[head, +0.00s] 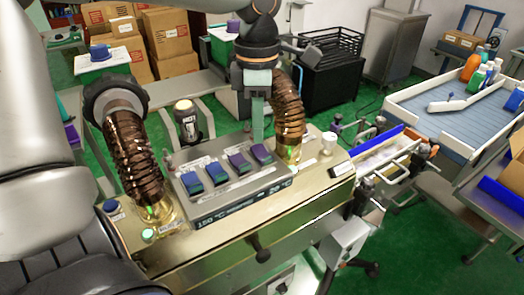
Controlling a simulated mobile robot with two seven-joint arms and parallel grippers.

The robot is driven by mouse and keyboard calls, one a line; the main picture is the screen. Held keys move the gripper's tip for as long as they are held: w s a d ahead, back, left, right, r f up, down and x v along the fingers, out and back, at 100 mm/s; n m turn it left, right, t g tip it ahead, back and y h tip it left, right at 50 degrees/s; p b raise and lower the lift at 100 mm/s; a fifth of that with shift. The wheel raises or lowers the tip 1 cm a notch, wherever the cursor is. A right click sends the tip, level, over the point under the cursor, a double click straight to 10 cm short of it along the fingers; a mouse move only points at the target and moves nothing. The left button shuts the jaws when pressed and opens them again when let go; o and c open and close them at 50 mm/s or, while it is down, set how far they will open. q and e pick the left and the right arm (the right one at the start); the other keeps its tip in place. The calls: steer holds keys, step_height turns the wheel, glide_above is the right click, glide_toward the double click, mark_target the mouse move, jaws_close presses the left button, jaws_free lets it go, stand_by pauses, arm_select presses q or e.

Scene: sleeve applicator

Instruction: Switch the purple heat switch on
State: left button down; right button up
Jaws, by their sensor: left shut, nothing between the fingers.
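The sleeve applicator (225,243) is a brass-coloured machine with a grey sloped panel carrying a row of several rocker switches. The two left switches look bluish (215,173). The two right ones are purple: one inner switch (238,163) and one at the right end (262,153). Their labels are too small to read, so I cannot tell which is the heat switch or its position. My left gripper (258,132) points down, shut and empty, its fingertips just above or behind the right-end purple switch. I cannot tell whether it touches. My right gripper is not in view.
Ribbed copper hoses rise from the machine at left (132,155) and right (289,108), the right one close beside my gripper. A display strip (240,208) reads 150 °C and 20 °C. A black knob (260,248) juts from the front. A conveyor (450,118) with bottles stands right.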

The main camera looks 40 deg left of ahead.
mark_target(258, 149)
arm_select(q)
steer(key=shift+f+b, duration=0.85)
steer(key=shift+f, duration=0.15)
stand_by(0.8)
step_height(258, 149, up, 7)
steer(key=p, duration=0.5)
stand_by(0.4)
steer(key=shift+s+d, duration=0.1)
stand_by(0.5)
